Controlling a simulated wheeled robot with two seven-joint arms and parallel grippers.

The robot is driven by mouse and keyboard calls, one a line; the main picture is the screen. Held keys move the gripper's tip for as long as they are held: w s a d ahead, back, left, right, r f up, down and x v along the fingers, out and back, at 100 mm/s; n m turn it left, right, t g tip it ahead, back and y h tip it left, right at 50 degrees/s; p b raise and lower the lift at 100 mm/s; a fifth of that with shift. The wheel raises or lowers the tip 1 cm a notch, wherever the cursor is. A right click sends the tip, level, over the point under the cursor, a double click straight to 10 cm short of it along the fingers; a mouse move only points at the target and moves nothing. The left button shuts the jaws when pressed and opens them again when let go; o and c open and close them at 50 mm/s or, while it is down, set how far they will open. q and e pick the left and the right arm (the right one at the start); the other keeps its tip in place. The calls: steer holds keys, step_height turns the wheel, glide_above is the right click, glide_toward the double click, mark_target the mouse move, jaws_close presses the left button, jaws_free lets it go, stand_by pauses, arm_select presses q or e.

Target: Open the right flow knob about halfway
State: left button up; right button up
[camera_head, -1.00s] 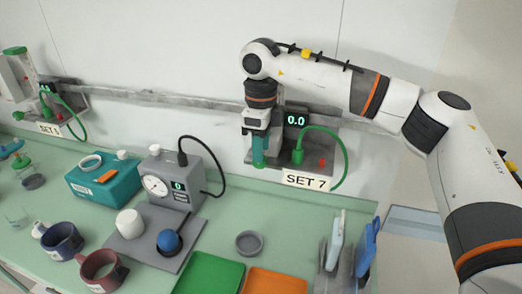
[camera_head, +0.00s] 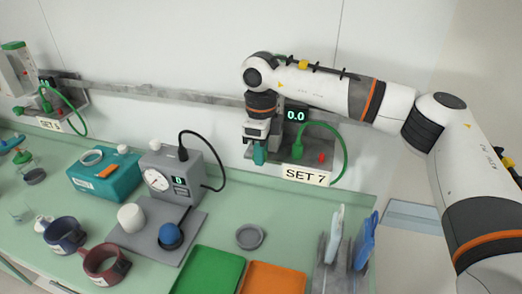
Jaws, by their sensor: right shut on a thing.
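The right flow unit (camera_head: 323,143) is a grey wall box with a green 0.0 display (camera_head: 296,115) and a SET 7 label (camera_head: 306,175). My right gripper (camera_head: 259,150) points down at its left part and is shut on the right flow knob. A teal-green piece (camera_head: 260,155) shows at its fingertips, but I cannot tell knob from finger there. The gripper mostly hides the knob, so its turn angle does not show. My left gripper is not in view.
A green hose (camera_head: 344,150) loops at the unit's right, near a small red part (camera_head: 322,158). A wall rail (camera_head: 170,97) runs behind. The bench below holds a grey gauge device (camera_head: 170,174), trays (camera_head: 208,275) and mugs (camera_head: 104,262). Another unit labelled SET 5 (camera_head: 47,124) hangs far left.

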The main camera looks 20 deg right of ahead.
steer(key=shift+a, duration=0.15)
steer(key=g+h+p, duration=0.1)
steer(key=h, duration=0.1)
steer(key=g+h+p, duration=0.2)
steer(key=shift+w+a, duration=0.1)
steer(key=shift+a, duration=0.25)
steer(key=shift+g+h+p, duration=0.4)
steer(key=shift+h+p, duration=0.3)
steer(key=shift+p, duration=0.25)
steer(key=shift+f+p, duration=0.15)
steer(key=shift+p, duration=0.25)
steer(key=o, duration=0.9)
steer(key=shift+a, duration=0.1)
steer(key=shift+c, duration=0.2)
steer(key=shift+h, duration=0.3)
